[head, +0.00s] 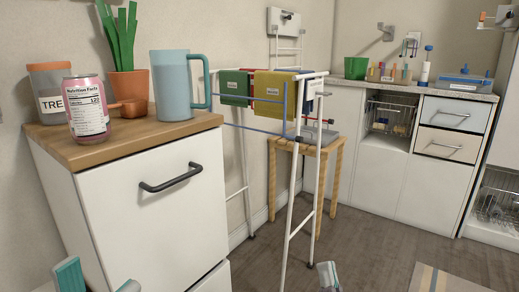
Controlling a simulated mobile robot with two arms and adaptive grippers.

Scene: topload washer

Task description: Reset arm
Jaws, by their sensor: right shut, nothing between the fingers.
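My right gripper (328,276) shows at the bottom edge, right of centre, in the head view. Its fingertips are together with nothing between them, over the floor in front of the white rack. My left gripper (98,281) shows at the bottom left, in front of the white cabinet. Its two teal fingertips stand apart with nothing seen between them. Most of both grippers and both arms lie below the picture.
A white cabinet (150,225) with a wooden top stands close at left, bearing a blue pitcher (172,88), a pink can (86,108) and a potted plant (128,85). A white rack (300,205) stands at centre. The floor (375,245) is open at right.

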